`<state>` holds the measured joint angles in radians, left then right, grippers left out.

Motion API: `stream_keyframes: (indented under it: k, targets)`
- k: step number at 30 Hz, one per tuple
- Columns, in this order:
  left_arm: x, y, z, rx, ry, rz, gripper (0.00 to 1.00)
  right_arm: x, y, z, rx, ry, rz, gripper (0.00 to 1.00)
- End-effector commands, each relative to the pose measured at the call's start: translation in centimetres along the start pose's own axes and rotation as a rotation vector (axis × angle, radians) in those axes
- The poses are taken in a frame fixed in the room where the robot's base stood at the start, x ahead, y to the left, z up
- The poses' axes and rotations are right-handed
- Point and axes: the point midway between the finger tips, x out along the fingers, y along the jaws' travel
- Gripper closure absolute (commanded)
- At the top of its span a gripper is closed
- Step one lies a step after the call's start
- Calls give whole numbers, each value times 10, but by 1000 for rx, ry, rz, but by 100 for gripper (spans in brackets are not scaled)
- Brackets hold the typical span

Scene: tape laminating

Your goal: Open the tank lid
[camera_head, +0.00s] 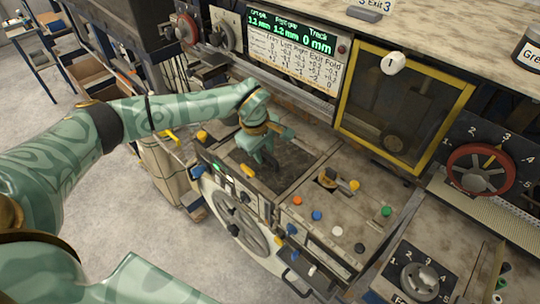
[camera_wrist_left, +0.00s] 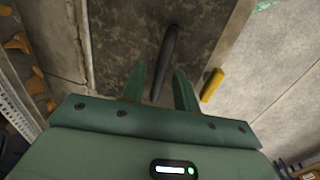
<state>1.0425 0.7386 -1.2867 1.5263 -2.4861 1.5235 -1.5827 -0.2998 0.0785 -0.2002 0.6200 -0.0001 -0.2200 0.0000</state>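The tank lid (camera_head: 297,145) is a dark mottled panel set in the worn machine top, and it lies flat. It also fills the upper middle of the left wrist view (camera_wrist_left: 125,40). A black bar handle (camera_wrist_left: 169,50) runs across it. My left gripper (camera_head: 266,162) points down over the lid. In the left wrist view its two green fingers (camera_wrist_left: 160,80) are apart, with the near end of the handle showing between them. I cannot tell whether they touch it. In the head view the gripper mostly hides the handle. My right gripper is not in view.
A yellow lever (camera_head: 247,171) is at the lid's near edge, also beside the fingers in the left wrist view (camera_wrist_left: 212,85). Coloured knobs and buttons lie to the right. A yellow-framed window (camera_head: 405,105) and a display panel (camera_head: 291,45) stand behind. A large handwheel (camera_head: 240,222) is on the front.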

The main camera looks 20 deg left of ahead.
Motion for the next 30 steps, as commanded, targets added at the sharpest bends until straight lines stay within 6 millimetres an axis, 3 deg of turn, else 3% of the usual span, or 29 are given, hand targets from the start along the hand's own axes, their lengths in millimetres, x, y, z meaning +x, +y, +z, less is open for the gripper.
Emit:
stream_keyframes:
  k: [3,6,14,24,30]
  targets:
    - [-1,0,0,0,0,0,72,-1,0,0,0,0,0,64]
    - [-1,0,0,0,0,0,100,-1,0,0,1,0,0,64]
    - [-3,2,0,0,0,1,100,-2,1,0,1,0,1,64]
    - [-24,15,0,0,1,4,100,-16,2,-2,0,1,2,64]
    - [-23,15,0,0,0,3,100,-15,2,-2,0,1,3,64]
